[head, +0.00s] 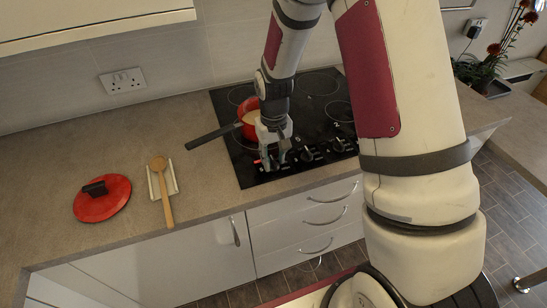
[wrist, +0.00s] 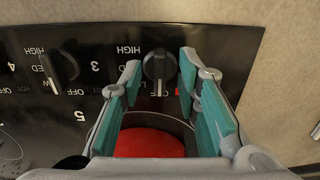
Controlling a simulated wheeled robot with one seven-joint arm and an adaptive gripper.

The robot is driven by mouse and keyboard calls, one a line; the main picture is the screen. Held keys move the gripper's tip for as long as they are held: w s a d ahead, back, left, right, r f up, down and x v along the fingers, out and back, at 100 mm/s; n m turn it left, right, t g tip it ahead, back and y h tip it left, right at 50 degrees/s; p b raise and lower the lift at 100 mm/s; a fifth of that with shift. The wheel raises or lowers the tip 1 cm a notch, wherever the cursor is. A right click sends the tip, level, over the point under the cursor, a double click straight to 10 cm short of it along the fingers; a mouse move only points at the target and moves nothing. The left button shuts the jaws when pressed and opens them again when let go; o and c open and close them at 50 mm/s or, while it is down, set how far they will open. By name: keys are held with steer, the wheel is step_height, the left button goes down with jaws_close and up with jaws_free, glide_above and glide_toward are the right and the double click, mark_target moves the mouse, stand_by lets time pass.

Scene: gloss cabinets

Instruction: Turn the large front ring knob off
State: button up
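A dark knob (wrist: 160,66) shows in the wrist view near the end of the hob's control row, beside a partly hidden OFF label and a small red light. My gripper (wrist: 160,72) is open, with its teal-padded fingers on either side of this knob in the picture. Gaps show between the knob and both fingers; how deep they reach is unclear. In the head view my gripper (head: 272,162) points down at the left end of the black hob's (head: 315,84) knob row and hides this knob. A red glow shows beside the fingers.
A red saucepan (head: 247,130) sits on the hob just behind my gripper, its dark handle pointing left. Other knobs (head: 307,154) stand to the right. A red lid (head: 103,206) and a wooden spoon (head: 163,190) on a rest lie on the counter at left.

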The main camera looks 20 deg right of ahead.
mark_target(274, 161)
step_height(274, 161, up, 12)
steer(key=shift+f, duration=0.15)
stand_by(0.6)
steer(key=s+r+t, duration=0.3)
steer(key=s+r, duration=0.6)
steer(key=r, duration=0.5)
steer(key=s+r+t, duration=0.1)
steer(key=s+r, duration=0.1)
steer(key=s, duration=0.4)
steer(key=s+r+t, duration=0.1)
steer(key=s+r, duration=0.2)
steer(key=s, duration=0.4)
steer(key=shift+s+r+t, duration=0.25)
steer(key=shift+r+t, duration=0.05)
steer(key=shift+r, duration=0.05)
